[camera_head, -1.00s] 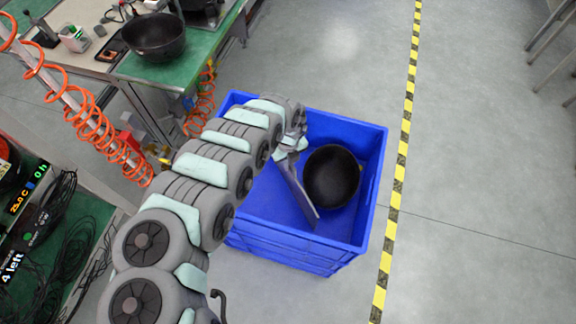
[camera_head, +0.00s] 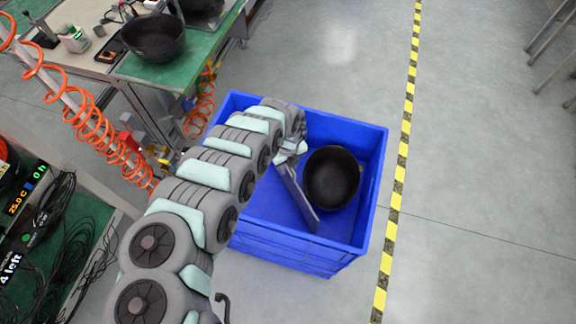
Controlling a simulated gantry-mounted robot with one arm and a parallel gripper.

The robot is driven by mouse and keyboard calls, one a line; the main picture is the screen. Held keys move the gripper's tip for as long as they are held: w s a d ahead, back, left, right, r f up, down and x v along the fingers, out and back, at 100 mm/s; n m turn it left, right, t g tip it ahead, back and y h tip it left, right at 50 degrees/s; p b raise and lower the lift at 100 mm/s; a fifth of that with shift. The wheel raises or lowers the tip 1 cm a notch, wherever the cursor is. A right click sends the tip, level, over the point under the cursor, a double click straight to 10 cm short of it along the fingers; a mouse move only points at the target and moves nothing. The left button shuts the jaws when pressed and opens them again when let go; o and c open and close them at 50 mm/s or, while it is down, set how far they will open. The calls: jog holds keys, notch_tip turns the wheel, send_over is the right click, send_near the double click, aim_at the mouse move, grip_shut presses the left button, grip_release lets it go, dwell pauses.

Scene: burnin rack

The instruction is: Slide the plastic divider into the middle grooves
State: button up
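The plastic divider (camera_head: 298,198) is a thin grey panel, seen nearly edge-on. It stands slantwise inside the blue crate (camera_head: 290,258), to the left of a round black bowl. My gripper (camera_head: 285,158) is at the divider's upper-left end and appears shut on it; the fingertips are small and partly hidden by my arm. The divider runs from the gripper down and right towards the crate's near wall. The middle grooves cannot be made out at this size, and I cannot tell whether the divider touches the crate floor.
The black bowl (camera_head: 332,177) takes up the crate's right side. Another black bowl (camera_head: 154,37) stands on the green-topped bench at upper left. Orange coiled hoses (camera_head: 95,125) hang at the left. Open floor lies right of the crate, beyond a yellow-black tape line (camera_head: 401,165).

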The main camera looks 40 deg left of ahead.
notch_tip(320, 180, up, 12)
jog(key=p, duration=0.3)
jog(key=shift+a+f, duration=0.1)
jog(key=shift+r, duration=0.25)
